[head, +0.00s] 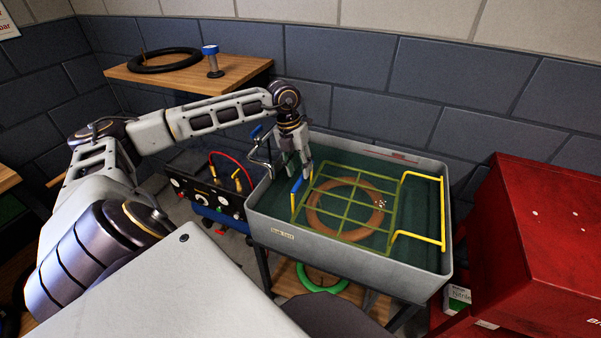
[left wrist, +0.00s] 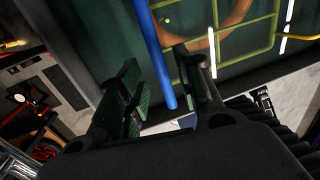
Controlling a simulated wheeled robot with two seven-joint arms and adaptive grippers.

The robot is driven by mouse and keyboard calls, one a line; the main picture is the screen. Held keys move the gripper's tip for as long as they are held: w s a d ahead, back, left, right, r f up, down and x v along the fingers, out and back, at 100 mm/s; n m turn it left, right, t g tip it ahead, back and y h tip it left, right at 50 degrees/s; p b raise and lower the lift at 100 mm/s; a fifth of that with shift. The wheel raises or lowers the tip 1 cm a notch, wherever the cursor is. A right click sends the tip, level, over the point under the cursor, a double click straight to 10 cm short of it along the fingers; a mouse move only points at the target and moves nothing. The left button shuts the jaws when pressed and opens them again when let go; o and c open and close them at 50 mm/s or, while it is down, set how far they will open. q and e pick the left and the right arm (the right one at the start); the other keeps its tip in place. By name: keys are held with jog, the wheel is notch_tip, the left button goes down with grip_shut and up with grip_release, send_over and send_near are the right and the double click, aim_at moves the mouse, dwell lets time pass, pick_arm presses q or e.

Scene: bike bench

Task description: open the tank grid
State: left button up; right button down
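The grey tank (head: 275,232) holds dark green water. A yellow-green grid (head: 347,232) lies flat in it, over an orange-brown ring (head: 318,222). A blue grip (head: 297,184) is at the grid's left edge; in the left wrist view it is a long blue bar (left wrist: 152,50). My left gripper (head: 300,165) is over the tank's left side, at the blue grip. In the left wrist view its fingers (left wrist: 157,72) are apart, one on each side of the bar, with a visible gap. I cannot tell whether either finger touches it. My right gripper is not in view.
A yellow frame (head: 443,212) stands at the tank's right side. A red cabinet (head: 540,235) is close on the right. A black box with a red hose (head: 232,163) is left of the tank. A wooden shelf (head: 228,78) carries a black tyre (head: 165,60). The wall is close behind.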

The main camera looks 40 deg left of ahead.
pick_arm(q)
notch_tip(320, 180, down, 2)
jog(key=shift+d, duration=0.15)
jog(key=shift+f, duration=0.15)
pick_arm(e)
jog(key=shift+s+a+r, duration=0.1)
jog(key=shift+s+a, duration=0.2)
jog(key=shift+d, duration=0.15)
pick_arm(q)
jog(key=c, duration=0.4)
grip_shut()
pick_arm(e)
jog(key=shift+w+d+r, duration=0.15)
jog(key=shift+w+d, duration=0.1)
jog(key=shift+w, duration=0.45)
